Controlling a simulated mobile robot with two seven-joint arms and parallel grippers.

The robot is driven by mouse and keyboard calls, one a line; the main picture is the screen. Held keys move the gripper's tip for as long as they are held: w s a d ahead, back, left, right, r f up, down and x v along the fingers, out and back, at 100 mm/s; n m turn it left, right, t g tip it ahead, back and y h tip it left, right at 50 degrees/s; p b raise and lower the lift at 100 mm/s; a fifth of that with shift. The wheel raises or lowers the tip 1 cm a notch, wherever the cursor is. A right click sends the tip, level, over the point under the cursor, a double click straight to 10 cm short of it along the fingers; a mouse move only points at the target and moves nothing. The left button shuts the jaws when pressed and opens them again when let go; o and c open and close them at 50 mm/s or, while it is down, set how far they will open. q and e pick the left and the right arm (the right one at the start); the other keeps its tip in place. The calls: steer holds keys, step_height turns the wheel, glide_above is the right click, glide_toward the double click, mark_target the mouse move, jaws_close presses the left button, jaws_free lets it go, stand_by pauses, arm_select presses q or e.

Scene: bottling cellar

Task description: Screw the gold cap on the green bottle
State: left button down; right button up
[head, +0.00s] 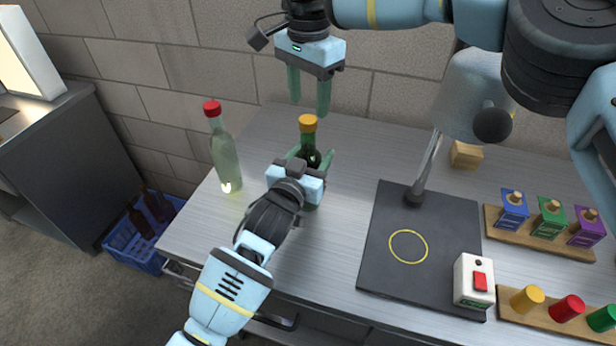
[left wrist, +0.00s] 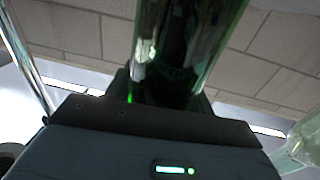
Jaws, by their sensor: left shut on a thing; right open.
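The green bottle (head: 310,146) stands upright on the metal table, left of the middle. The gold cap (head: 307,123) sits on top of its neck; I cannot tell how tightly. My left gripper (head: 311,160) is shut on the bottle's body from the front and hides part of it. In the left wrist view the dark green glass (left wrist: 180,45) rises close in front of the gripper. My right gripper (head: 309,98) is open and empty, fingers pointing down, above and behind the gold cap.
A clear bottle with a red cap (head: 225,155) stands to the left. A dark plate (head: 385,235) with a post and a white switch box (head: 473,281) lie to the right. Boards with coloured blocks (head: 513,210) and caps (head: 567,308) are farther right. A blue crate (head: 130,238) is on the floor.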

mark_target(308, 119)
steer(key=shift+r, duration=0.3)
steer(key=shift+c, duration=0.3)
steer(key=shift+r+m, duration=1.7)
steer(key=shift+m, duration=0.1)
steer(key=shift+f, duration=4)
steer(key=c, duration=1)
steer(key=shift+c, duration=0.2)
